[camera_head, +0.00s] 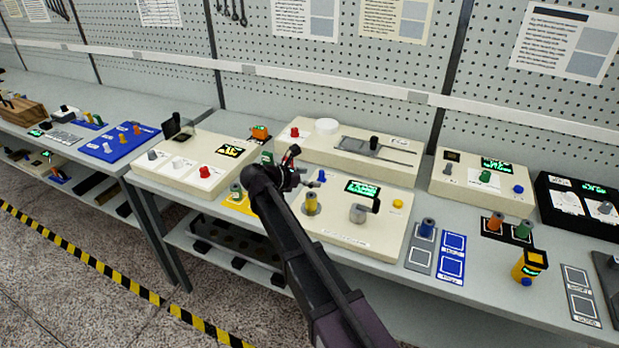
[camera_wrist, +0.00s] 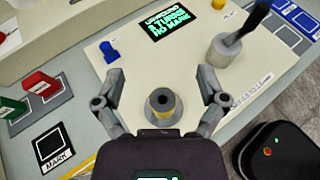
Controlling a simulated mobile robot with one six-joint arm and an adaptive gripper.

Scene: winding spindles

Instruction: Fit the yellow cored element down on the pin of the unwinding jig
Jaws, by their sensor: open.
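The yellow cored element (camera_head: 311,204) stands upright on a round grey base on the cream unwinding jig (camera_head: 345,238). My gripper (camera_wrist: 160,86) is open, one finger on each side of the element, with visible gaps to both. In the head view my gripper (camera_head: 300,170) is above and left of the element, partly hidden by my arm.
On the jig are a lit green display (camera_head: 362,188), a grey cylinder with a dark handle (camera_head: 362,212), a yellow knob (camera_head: 398,203) and a blue knob (camera_wrist: 109,51). Another cream machine (camera_head: 345,155) stands behind.

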